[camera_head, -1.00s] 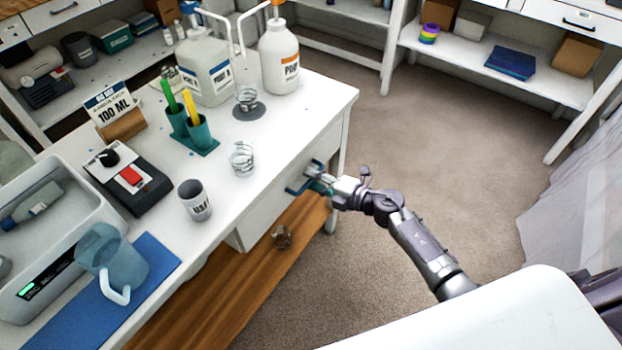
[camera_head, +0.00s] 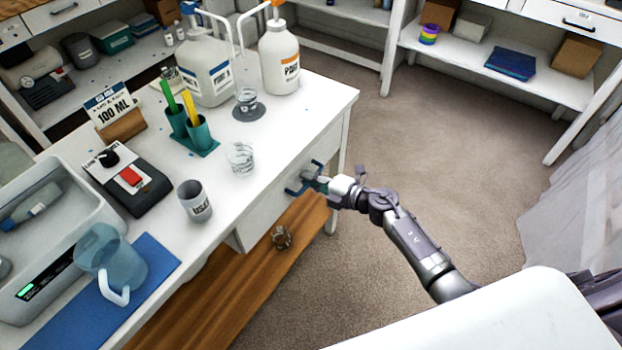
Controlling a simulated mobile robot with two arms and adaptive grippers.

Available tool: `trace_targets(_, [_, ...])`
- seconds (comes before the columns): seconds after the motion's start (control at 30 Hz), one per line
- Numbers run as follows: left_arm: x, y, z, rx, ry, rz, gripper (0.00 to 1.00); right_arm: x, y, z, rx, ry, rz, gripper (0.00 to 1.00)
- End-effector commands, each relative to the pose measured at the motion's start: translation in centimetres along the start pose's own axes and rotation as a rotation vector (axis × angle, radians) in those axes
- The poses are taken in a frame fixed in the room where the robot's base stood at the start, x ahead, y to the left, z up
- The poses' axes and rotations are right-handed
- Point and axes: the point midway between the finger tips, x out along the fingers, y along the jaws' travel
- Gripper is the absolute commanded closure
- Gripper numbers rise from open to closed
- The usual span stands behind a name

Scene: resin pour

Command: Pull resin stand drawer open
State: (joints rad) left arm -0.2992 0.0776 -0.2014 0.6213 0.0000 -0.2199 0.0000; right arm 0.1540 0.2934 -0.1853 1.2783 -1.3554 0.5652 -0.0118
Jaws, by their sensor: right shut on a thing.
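The white resin stand (camera_head: 345,97) fills the left and middle of the head view. Its drawer (camera_head: 262,218) is in the front side, below the top, and its front looks nearly flush with the stand. My right gripper (camera_head: 318,184) is at the right part of the drawer front. It is shut on the blue drawer handle (camera_head: 293,192), and its fingers partly hide the handle. My left gripper is out of view.
A wooden lower shelf (camera_head: 215,290) runs underneath. The floor (camera_head: 440,150) right of the stand is clear.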

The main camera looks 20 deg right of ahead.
Motion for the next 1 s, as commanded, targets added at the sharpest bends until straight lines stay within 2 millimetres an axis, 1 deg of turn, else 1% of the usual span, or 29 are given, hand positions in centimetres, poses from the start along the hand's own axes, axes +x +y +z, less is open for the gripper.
trace_targets(0.17, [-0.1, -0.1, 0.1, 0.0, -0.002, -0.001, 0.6, -0.3, -0.2, 0.0, 0.0, 0.0, -0.002, 1.0])
trace_targets(0.27, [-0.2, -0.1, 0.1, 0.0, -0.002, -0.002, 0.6, -1.1, -0.3, 0.0, 0.001, 0.0, -0.004, 1.0])
trace_targets(0.37, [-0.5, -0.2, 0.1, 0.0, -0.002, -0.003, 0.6, -2.5, -0.6, 0.0, 0.001, 0.0, -0.005, 1.0])
trace_targets(0.47, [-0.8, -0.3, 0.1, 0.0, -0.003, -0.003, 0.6, -4.4, -1.0, 0.0, 0.001, 0.0, -0.006, 1.0])
trace_targets(0.57, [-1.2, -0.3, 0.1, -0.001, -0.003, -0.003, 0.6, -6.8, -1.6, 0.0, 0.001, 0.0, -0.008, 1.0])
trace_targets(0.8, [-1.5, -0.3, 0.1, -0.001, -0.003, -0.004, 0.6, -13.3, -3.0, -0.1, 0.0, 0.0, -0.008, 1.0])
trace_targets(1.0, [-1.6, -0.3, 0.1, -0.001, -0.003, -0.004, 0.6, -18.4, -4.0, -0.1, 0.001, 0.0, -0.006, 1.0])
